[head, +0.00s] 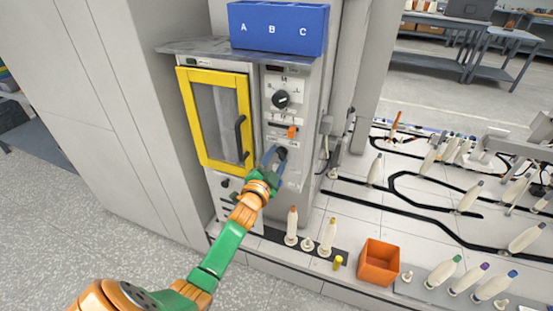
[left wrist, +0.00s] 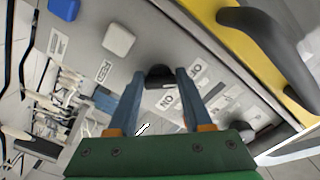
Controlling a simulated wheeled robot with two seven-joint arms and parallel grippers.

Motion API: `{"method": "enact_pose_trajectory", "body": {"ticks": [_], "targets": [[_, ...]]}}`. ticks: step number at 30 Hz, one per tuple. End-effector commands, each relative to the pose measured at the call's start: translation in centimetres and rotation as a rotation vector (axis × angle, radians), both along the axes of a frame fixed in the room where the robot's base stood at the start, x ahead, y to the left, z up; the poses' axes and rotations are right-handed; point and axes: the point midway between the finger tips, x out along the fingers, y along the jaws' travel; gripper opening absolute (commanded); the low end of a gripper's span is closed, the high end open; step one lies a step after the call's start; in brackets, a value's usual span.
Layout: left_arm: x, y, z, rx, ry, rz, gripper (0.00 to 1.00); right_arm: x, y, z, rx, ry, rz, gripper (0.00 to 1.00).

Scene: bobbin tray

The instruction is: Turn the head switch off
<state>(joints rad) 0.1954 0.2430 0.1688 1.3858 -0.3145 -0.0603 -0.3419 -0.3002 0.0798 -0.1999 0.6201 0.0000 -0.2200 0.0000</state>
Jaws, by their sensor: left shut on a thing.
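The head switch is a small black knob (head: 282,153) on the front panel of the grey machine. In the left wrist view the black knob (left wrist: 160,75) sits between my fingertips, beside printed ON and OFF labels. My left gripper (head: 274,154) has its two blue fingers at the panel, one on each side of the knob, shut on it. The fingers (left wrist: 161,78) show close up in the left wrist view. The fingers partly hide the knob in the head view, and its exact pointing direction is hard to tell. My right gripper is not in view.
A yellow-framed door (head: 187,115) with a black handle (head: 240,138) lies left of the panel. A larger dark dial (head: 281,99) and an orange switch (head: 291,131) are above the knob. Bobbins (head: 292,222) and an orange bin (head: 379,263) stand below right.

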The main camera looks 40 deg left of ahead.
Motion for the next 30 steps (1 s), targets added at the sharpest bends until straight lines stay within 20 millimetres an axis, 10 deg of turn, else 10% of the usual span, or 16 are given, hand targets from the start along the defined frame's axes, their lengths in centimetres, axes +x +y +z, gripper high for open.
{"method": "enact_pose_trajectory", "body": {"ticks": [2, 3, 6, 17, 30], "targets": [[0.0, 0.0, 0.1, -0.002, -0.003, 0.0, 0.0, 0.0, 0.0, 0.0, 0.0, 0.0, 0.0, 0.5], [0.0, 0.0, 0.1, -0.002, -0.004, -0.001, 0.55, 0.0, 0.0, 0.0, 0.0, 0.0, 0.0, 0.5], [0.0, 0.0, 0.1, -0.001, -0.003, 0.0, 0.8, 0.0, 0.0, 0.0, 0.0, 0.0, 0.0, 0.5], [-0.6, -0.2, 0.0, 0.0, 0.0, -0.001, 0.8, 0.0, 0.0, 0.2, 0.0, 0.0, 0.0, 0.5], [-6.9, -1.7, 0.0, -0.002, 0.0, 0.0, 0.8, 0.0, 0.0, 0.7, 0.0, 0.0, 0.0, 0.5]]}}
